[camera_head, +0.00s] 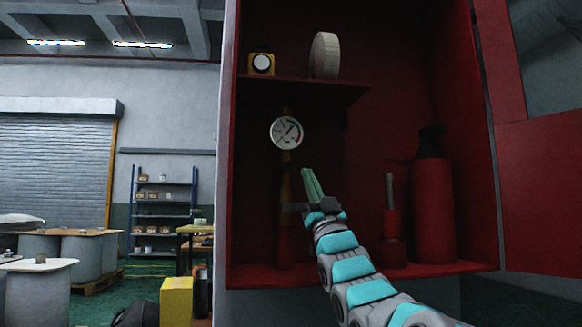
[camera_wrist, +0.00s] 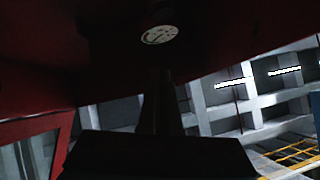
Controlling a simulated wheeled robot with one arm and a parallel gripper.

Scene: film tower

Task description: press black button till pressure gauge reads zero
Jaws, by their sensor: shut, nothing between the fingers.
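The round white pressure gauge (camera_head: 286,132) is mounted on a post inside the open red cabinet (camera_head: 400,95). Its needle seems to point to the upper right; the numbers are too small to read. The gauge also shows in the wrist view (camera_wrist: 159,34). My gripper (camera_head: 309,174) is shut and empty, inside the cabinet, below and right of the gauge, with its fingers pointing up. In the wrist view my gripper (camera_wrist: 160,85) is a dark shape below the gauge. I cannot make out a black button in either view.
A yellow box with a round white face (camera_head: 261,63) and a pale disc (camera_head: 325,55) stand on the red shelf (camera_head: 300,90) above. A red extinguisher (camera_head: 434,210) and a smaller red object (camera_head: 391,225) stand to the right. The cabinet door (camera_head: 540,195) is open.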

